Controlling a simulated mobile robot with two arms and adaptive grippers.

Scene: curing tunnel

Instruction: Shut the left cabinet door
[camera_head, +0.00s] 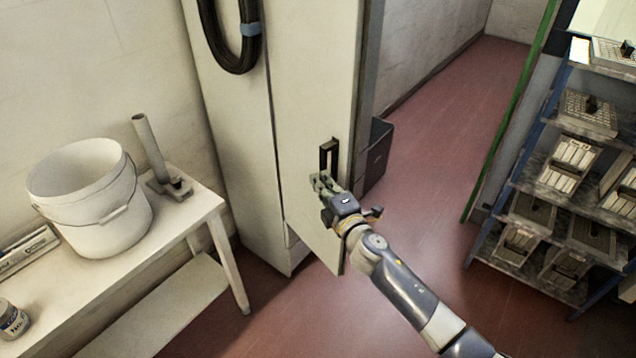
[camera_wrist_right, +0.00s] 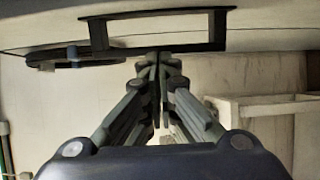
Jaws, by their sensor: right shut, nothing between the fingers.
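The tall cream cabinet (camera_head: 232,130) stands in the middle of the head view. Its door (camera_head: 305,100) stands ajar, its lower corner jutting out over the red floor. A black rectangular handle (camera_head: 329,155) sits near the door's free edge. My right gripper (camera_head: 320,182) is at the door face, just below the handle, with its fingers shut and empty. In the right wrist view the shut fingertips (camera_wrist_right: 158,58) point at the door just below the handle frame (camera_wrist_right: 160,47); whether they touch it I cannot tell. My left gripper is out of view.
A white bench (camera_head: 190,235) with a bucket (camera_head: 92,200) and a grey pipe stand (camera_head: 150,150) is at left. A dark box (camera_head: 376,155) stands behind the door. A loaded rack (camera_head: 530,180) is at right. Red floor (camera_head: 440,140) between is clear.

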